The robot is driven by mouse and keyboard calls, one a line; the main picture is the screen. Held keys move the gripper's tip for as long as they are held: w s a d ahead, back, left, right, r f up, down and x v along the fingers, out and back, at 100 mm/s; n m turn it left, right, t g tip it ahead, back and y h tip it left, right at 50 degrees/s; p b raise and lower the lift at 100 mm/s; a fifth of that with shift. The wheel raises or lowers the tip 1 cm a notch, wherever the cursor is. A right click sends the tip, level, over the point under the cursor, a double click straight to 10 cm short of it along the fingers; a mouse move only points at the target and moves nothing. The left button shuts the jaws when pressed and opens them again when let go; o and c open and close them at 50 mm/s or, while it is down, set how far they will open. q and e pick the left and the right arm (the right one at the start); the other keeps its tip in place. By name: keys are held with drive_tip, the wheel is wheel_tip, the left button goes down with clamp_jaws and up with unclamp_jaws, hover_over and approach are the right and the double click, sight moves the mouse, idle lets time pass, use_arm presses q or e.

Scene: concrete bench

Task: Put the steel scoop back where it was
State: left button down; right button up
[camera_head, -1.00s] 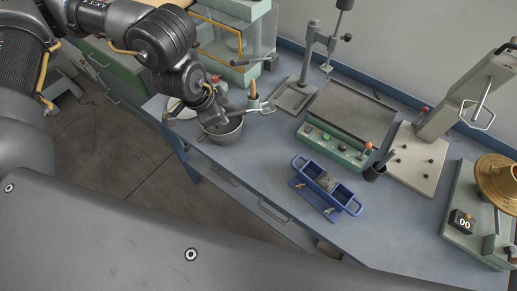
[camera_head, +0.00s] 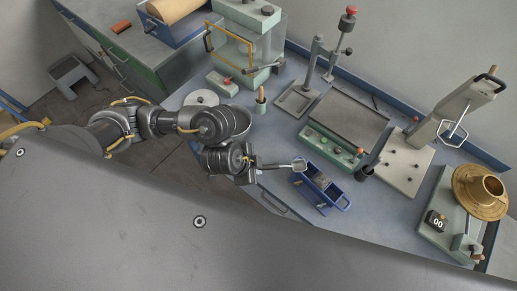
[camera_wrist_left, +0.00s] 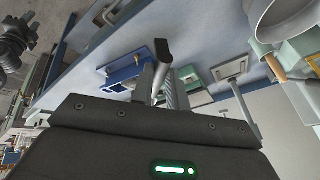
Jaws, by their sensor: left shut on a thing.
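The steel scoop (camera_head: 299,165) sticks out to the right from my left gripper (camera_head: 252,163) in the head view. Its bowl-shaped end is close to the left end of the blue three-part mould (camera_head: 329,187), seemingly above the bench. My left gripper is shut on the scoop. In the left wrist view a dark-tipped bar (camera_wrist_left: 161,50), seemingly the scoop's handle, rises between the jaws. The blue mould also shows there (camera_wrist_left: 122,72). A metal mixing bowl (camera_head: 241,122) is partly hidden behind my left arm. My right gripper is out of view.
A green control box with a flat plate (camera_head: 347,112) stands behind the mould. A dark cup (camera_head: 364,173) is right of the mould. A small holder with a wooden-handled tool (camera_head: 261,101) stands behind the bowl.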

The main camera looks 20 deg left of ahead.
use_arm(q)
drive_tip(key=shift+w+f, duration=0.1)
drive_tip(key=shift+w+a+f, duration=0.3)
drive_tip(key=shift+w, duration=0.15)
drive_tip(key=w+a+f+b, duration=0.2)
drive_tip(key=w, duration=0.1)
drive_tip(key=w+a+f+b, duration=0.2)
drive_tip(key=a+f, duration=0.1)
drive_tip(key=w+a+f+b, duration=0.2)
drive_tip(key=w+f+b, duration=0.1)
drive_tip(key=shift+w+a, duration=0.25)
drive_tip(key=shift+w, duration=0.1)
drive_tip(key=shift+w+a+f, duration=0.15)
drive_tip(key=shift+w, duration=0.05)
drive_tip(key=f, duration=0.1)
drive_tip(key=f+b, duration=0.1)
drive_tip(key=f, duration=0.1)
drive_tip(key=shift+w+a+f+b, duration=0.15)
drive_tip(key=shift+w+a+b, duration=0.15)
drive_tip(key=shift+b, duration=0.1)
drive_tip(key=shift+f, duration=0.3)
